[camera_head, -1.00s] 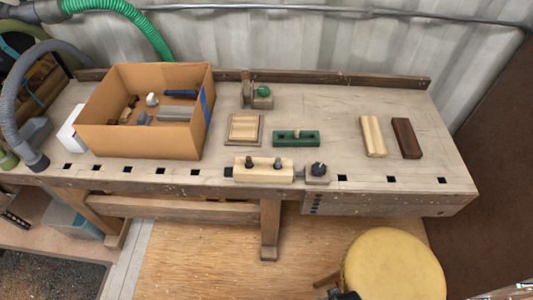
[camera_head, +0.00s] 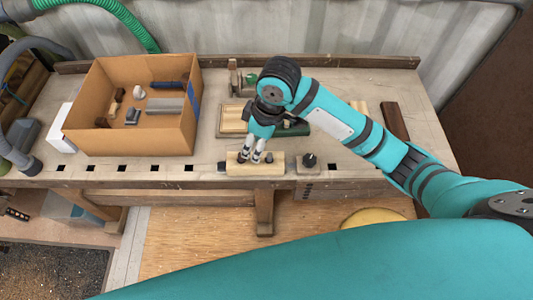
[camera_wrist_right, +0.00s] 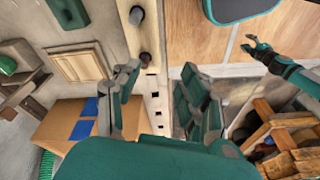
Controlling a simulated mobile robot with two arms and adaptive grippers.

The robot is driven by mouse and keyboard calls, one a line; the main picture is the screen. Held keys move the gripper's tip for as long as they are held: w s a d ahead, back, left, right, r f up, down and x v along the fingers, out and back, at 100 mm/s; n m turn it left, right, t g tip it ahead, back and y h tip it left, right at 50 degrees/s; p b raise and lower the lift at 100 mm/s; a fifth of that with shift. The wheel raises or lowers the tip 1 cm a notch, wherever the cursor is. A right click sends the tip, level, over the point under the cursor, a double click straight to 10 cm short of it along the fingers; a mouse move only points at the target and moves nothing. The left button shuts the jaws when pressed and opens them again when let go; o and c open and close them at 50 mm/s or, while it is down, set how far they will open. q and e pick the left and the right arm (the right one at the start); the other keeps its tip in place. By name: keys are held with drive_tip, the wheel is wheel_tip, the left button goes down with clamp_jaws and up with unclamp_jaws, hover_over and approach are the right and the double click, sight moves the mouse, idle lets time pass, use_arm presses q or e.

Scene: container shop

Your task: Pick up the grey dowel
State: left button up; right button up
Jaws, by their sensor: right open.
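The grey dowel (camera_head: 269,157) stands upright in the right part of a pale wooden block (camera_head: 227,168) at the front of the workbench. It also shows at the top of the right wrist view (camera_wrist_right: 137,15). A dark brown dowel (camera_wrist_right: 145,58) stands in the same block, to the left of the grey one in the head view. My right gripper (camera_head: 250,159) is open, pointing down over the block, with its fingertips near the brown dowel and left of the grey one. It holds nothing. A small gripper, likely my left (camera_wrist_right: 252,43), shows in the wrist view, its jaws unclear.
A cardboard box (camera_head: 130,143) with several parts stands at left. A dark knobbed block (camera_head: 308,164) sits just right of the pale block. A framed wooden panel (camera_head: 232,120) and a green block (camera_head: 296,130) lie behind, partly hidden by my arm. A brown bar (camera_head: 394,121) lies at right.

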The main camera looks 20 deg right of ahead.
wheel_tip(320, 180, up, 6)
drive_tip(key=n+h, duration=0.1)
drive_tip(key=h, duration=0.1)
hover_over(270, 154)
drive_tip(key=shift+g, duration=0.4)
wheel_tip(270, 154, down, 11)
drive_tip(key=shift+s+f+p, duration=0.1)
drive_tip(key=shift+f+p, duration=0.05)
drive_tip(key=shift+p, duration=0.75)
drive_tip(key=shift+f+p, duration=0.7)
drive_tip(key=shift+f, duration=2)
drive_tip(key=shift+c, duration=0.4)
drive_tip(key=c, duration=0.8)
